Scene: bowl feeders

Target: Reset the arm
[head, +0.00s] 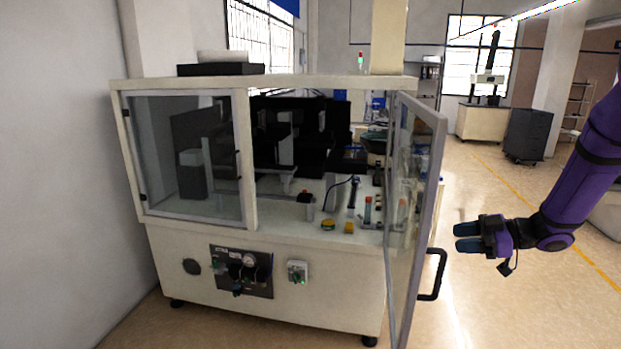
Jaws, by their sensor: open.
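My gripper (468,237) is on the right side of the head view, at the end of my purple arm, which reaches in from the right edge. Its two dark fingers point left and are apart, with nothing between them. It hangs in free air to the right of the open glass door (418,200) of the machine cabinet (190,240). The door's black handle (432,275) is a little below and left of the fingers, and a gap shows between them in the picture.
The cabinet holds dark machinery and small parts, among them a yellow piece (349,228). A gauge panel (241,271) is on its front. A dark drawer unit (529,135) and a bench (480,124) stand at the back right. The floor below my gripper is clear.

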